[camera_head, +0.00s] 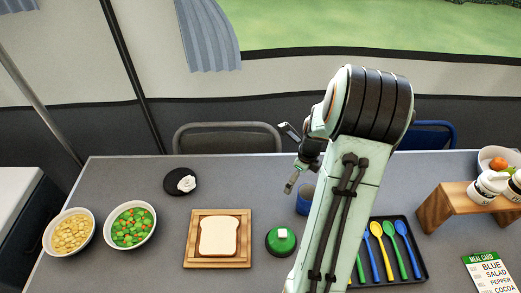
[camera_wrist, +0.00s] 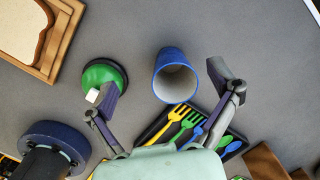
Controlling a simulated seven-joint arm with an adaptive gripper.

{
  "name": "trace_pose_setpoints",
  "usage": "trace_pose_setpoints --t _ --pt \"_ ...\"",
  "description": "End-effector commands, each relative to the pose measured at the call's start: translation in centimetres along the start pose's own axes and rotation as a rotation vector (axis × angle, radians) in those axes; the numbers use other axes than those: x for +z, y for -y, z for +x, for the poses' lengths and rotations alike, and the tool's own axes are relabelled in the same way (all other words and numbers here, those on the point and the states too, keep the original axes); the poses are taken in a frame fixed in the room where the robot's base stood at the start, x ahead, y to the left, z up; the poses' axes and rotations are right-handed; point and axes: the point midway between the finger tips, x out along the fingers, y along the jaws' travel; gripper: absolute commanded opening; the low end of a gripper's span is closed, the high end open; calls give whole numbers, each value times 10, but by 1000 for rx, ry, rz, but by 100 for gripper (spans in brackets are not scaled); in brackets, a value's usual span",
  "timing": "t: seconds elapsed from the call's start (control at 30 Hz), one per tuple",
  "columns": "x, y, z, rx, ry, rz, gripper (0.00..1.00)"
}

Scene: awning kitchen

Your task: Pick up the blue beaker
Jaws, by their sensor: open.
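The blue beaker (camera_head: 305,198) stands on the grey table in the head view, partly hidden behind my arm. In the wrist view the blue beaker (camera_wrist: 174,76) shows its pale open mouth and blue side, between my fingers and beyond their tips. My gripper (camera_wrist: 165,80) is open and empty, with one finger on each side of the beaker and no visible contact. In the head view my gripper (camera_head: 291,160) is above the table, close to the beaker and partly hidden by my arm.
A green dome (camera_head: 281,240) with a white top sits close left of the beaker. A black tray (camera_head: 418,262) of colored cutlery lies to the right. Bread on a wooden board (camera_head: 190,240), two bowls (camera_head: 153,232) and a wooden stand (camera_head: 434,211) are farther off.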

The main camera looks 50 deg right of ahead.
Motion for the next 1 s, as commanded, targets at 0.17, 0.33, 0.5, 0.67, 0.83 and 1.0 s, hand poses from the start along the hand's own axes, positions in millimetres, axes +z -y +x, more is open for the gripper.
trace_pose_setpoints --t 0.17,0.33,0.5,0.67,0.83,1.0 --pt "-39 9 13 30 -14 110 89" --pt "-41 8 36 33 -15 114 89" --pt "-41 7 62 32 -16 113 89" --pt "-40 7 76 29 -14 112 89" --pt "-40 7 78 27 -15 111 89" --pt "-40 7 78 27 -15 111 67"
